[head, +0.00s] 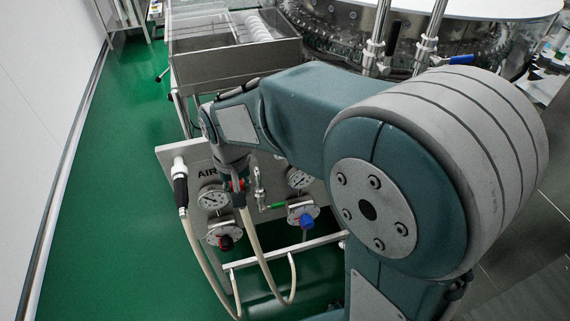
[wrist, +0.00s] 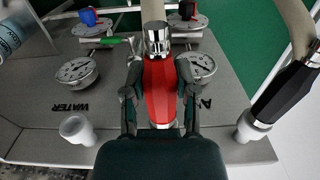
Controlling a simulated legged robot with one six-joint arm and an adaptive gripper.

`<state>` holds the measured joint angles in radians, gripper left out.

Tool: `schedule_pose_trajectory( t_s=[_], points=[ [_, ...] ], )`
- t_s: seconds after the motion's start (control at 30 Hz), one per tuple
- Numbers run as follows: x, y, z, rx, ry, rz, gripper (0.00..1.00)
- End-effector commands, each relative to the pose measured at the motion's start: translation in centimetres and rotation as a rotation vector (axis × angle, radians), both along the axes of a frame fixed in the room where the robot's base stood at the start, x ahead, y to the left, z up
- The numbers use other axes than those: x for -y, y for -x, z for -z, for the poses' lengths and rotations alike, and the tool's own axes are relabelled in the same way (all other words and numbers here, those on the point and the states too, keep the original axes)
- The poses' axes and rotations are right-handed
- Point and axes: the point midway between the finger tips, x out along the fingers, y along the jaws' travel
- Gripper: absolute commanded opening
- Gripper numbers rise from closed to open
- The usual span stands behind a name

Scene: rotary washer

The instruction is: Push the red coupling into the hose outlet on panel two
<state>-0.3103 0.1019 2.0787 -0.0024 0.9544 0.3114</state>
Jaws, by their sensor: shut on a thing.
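In the wrist view my gripper (wrist: 160,76) is shut on the red coupling (wrist: 161,95), one finger on each side. A metal collar and a beige hose (wrist: 153,10) are at its far end. In the head view the red coupling (head: 238,185) shows small below my wrist, in front of the grey panel (head: 172,155). A white outlet (wrist: 77,130) beside the WATER lettering is empty and apart from the coupling. Another white outlet (wrist: 250,127) beside the AIR lettering has a black coupling (wrist: 283,92) at it. No panel number is readable.
Green floor (head: 95,190) lies free at left.

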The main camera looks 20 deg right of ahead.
Motion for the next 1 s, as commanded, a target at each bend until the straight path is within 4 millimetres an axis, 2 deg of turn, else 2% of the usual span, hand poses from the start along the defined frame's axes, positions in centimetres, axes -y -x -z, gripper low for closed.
schedule_pose_trajectory(
  t_s=[0.57, 0.6, 0.63, 0.67, 1.0],
  points=[
    [-0.01, -1.01, 0.0, 0.0, 0.0, 0.0, 0.0],
    [-0.01, -0.98, -0.01, 0.0, 0.0, 0.0, 0.55],
    [-0.01, -0.97, -0.01, 0.0, 0.0, 0.0, 0.69],
    [-0.01, -0.97, -0.01, 0.0, 0.0, 0.0, 0.78],
    [0.0, -0.93, 0.02, -0.001, 0.0, 0.0, 0.78]
  ],
)
